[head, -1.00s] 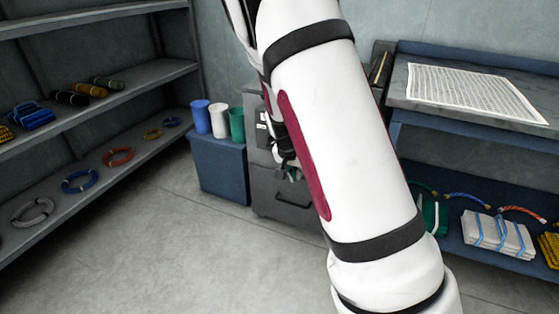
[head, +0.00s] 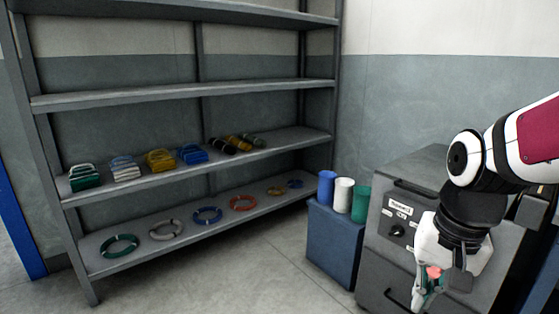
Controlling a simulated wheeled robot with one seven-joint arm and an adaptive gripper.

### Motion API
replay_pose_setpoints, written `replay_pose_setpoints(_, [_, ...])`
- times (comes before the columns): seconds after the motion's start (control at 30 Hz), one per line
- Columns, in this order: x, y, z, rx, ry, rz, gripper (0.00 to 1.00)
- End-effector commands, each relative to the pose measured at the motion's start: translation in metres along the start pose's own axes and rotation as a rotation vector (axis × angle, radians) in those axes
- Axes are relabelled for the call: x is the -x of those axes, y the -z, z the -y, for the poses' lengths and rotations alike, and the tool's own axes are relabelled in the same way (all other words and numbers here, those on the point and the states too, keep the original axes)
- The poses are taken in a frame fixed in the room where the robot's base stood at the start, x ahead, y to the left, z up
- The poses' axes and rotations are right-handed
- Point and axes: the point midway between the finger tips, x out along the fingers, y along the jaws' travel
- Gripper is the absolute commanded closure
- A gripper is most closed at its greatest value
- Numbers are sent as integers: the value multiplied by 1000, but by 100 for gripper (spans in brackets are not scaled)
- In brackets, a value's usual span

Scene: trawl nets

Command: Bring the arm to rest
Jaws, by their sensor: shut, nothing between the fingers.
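My arm (head: 525,140), white with a dark red panel, comes in from the right edge in the head view. It bends down at a dark joint to my gripper (head: 420,297), which hangs pointing down in front of the grey drawer cabinet (head: 372,270). The fingers are shut with nothing seen between them. Whether the gripper touches the cabinet front cannot be told.
A shelf rack (head: 190,187) on the left holds folded nets, rolls and rope rings. A blue box (head: 332,248) with blue, white and green cylinders stands beside the cabinet. The floor (head: 245,285) in front is clear.

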Motion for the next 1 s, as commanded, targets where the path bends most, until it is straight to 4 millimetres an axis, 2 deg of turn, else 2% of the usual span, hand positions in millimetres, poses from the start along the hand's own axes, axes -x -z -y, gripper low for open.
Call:
replay_pose_setpoints(0.1, [25,-45,-5,100,13,20,100])
replay_pose_setpoints(0.3, [48,-113,-20,260,2,55,100])
replay_pose_setpoints(0.6, [58,-179,-42,406,-37,86,100])
replay_pose_setpoints(0.7, [59,-197,-49,444,-52,93,100])
replay_pose_setpoints(1.0, [106,-182,-41,444,-41,50,100])
